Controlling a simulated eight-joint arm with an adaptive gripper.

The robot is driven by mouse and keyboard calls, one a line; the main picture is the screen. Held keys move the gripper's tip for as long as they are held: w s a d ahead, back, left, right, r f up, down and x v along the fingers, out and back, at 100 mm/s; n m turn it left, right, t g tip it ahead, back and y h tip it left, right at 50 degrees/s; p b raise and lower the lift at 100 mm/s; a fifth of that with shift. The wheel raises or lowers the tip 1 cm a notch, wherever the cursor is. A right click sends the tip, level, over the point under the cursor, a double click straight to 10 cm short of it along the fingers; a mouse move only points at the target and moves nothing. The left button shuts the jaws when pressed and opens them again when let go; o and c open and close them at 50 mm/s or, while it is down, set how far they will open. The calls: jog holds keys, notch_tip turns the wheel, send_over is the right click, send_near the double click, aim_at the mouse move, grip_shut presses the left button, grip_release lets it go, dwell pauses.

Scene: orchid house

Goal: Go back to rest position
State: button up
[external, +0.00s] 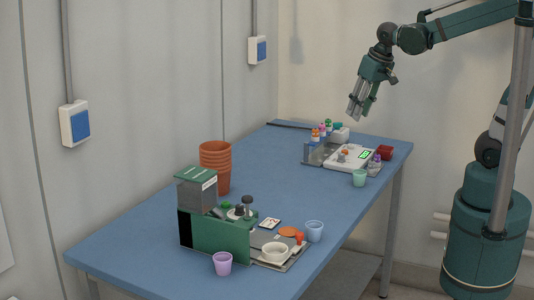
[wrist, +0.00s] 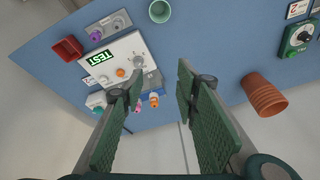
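My gripper (external: 360,106) hangs in the air above the far end of the blue table (external: 265,178), fingers pointing down, clear of everything on the table. In the wrist view my gripper (wrist: 158,92) has its two green padded fingers spread apart with nothing between them. Part of the blue table (wrist: 205,45) shows beyond the fingertips.
Below my gripper stands a white device (external: 348,158) with a green display, beside small bottles, a red bin (external: 385,153) and a mint cup (external: 359,178). Stacked terracotta pots (external: 216,165), a green box, a purple cup (external: 222,263) and a blue cup (external: 314,231) stand nearer.

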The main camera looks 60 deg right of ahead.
jog(key=s+a+r+n+t, duration=0.1)
jog(key=s+a+n+t, duration=0.2)
jog(key=s, duration=0.6)
jog(key=shift+a+r+n, duration=0.2)
jog(key=shift+a+n, duration=0.6)
jog(key=shift+a, duration=0.6)
